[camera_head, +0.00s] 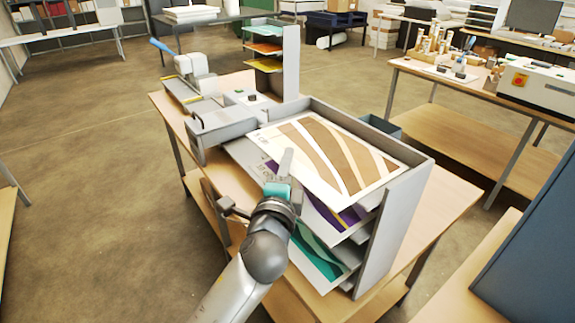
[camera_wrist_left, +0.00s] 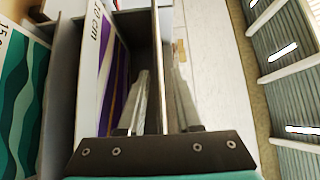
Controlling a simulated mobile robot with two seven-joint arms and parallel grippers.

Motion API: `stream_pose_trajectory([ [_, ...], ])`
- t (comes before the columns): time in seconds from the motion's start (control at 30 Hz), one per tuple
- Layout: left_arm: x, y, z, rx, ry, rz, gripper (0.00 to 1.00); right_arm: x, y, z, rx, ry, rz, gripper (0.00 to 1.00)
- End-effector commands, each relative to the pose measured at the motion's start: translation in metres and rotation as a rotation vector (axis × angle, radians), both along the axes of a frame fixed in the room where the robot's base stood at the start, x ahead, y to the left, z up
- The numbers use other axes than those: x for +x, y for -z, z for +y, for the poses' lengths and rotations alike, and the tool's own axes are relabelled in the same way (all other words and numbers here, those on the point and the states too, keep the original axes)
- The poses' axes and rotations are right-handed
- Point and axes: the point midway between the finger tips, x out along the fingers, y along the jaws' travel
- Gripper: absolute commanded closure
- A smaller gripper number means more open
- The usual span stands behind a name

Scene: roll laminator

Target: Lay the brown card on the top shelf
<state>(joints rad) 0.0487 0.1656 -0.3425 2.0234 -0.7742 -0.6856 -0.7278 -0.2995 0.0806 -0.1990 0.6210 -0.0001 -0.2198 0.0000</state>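The brown card (camera_head: 324,146), with brown and white wavy bands and a white margin, lies face up across the top level of the grey shelf rack (camera_head: 400,215). Its near-left edge reaches the open side of the rack. My left gripper (camera_head: 287,160) is at that edge, with one finger showing over the card's margin. My right gripper is not in view.
A purple card (camera_head: 328,212) and a teal card (camera_head: 316,252) lie on the lower shelves. A grey machine part (camera_head: 222,128) stands left of the rack on the wooden table (camera_head: 452,200). A second rack (camera_head: 291,60) with coloured sheets stands behind.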

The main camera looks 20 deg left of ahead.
Motion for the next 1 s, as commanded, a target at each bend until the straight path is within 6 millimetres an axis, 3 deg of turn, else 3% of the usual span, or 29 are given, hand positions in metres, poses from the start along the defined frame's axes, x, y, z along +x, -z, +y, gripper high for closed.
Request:
stream_pose_trajectory([
  [0.23, -0.01, -0.002, -0.002, 0.0, 0.001, 0.001, 0.67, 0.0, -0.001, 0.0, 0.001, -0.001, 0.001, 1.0],
  [0.7, -0.092, -0.002, -0.012, -0.002, 0.001, 0.002, 0.67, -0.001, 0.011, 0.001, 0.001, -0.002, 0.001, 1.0],
  [1.0, -0.117, -0.003, -0.015, -0.001, 0.0, -0.001, 0.67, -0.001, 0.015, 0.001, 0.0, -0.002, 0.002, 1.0],
])
